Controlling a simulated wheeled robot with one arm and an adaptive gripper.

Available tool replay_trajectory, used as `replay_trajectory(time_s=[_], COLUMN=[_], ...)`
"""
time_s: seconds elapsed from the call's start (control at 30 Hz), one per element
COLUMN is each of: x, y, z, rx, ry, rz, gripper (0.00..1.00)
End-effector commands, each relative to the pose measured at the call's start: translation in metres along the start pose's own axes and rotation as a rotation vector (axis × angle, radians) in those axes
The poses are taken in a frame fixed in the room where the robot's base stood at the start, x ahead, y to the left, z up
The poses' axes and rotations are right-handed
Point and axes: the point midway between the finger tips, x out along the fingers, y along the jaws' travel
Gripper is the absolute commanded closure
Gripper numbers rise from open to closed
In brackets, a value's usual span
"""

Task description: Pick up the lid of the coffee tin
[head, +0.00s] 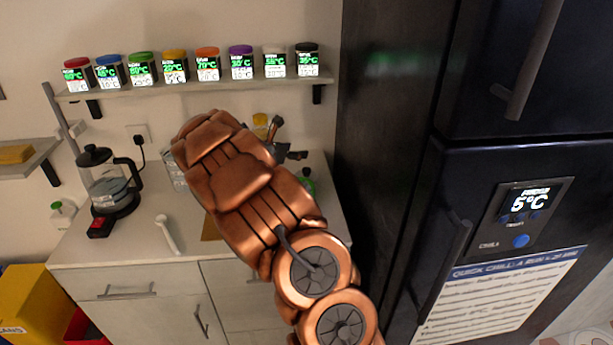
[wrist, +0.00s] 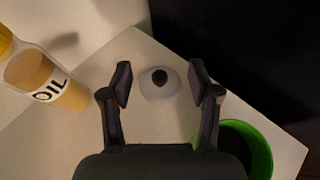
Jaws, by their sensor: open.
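A pale round lid (wrist: 148,92) with a black knob lies on the counter in the wrist view, and looks like the coffee tin's lid. My gripper (wrist: 161,79) is open, with one finger on each side of the lid in the picture. I see no contact, and the height above it is unclear. A green-rimmed round container (wrist: 262,150), possibly the coffee tin, stands open and dark inside at lower right, partly hidden by my gripper. In the head view my arm hides the lid and most of this area; a bit of green (head: 308,183) shows beside the arm.
An oil bottle (wrist: 46,82) stands left of the lid. The dark fridge (head: 395,130) borders the counter (head: 135,255) on the right. A shelf (head: 215,85) above holds several spice jars.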

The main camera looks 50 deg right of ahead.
Motion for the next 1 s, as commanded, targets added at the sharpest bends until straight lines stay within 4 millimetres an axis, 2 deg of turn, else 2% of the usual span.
replay_trajectory(time_s=[0.17, 0.67, 0.8, 1.0], x=[0.007, 0.035, 0.047, 0.055], y=[0.005, 0.003, 0.004, 0.004], z=[-0.008, -0.077, -0.074, -0.074], rx=[-0.029, -0.029, -0.025, -0.024], ry=[-0.006, -0.004, -0.005, -0.006], rz=[0.011, 0.009, 0.010, 0.010], gripper=[0.39, 0.39, 0.39, 0.39])
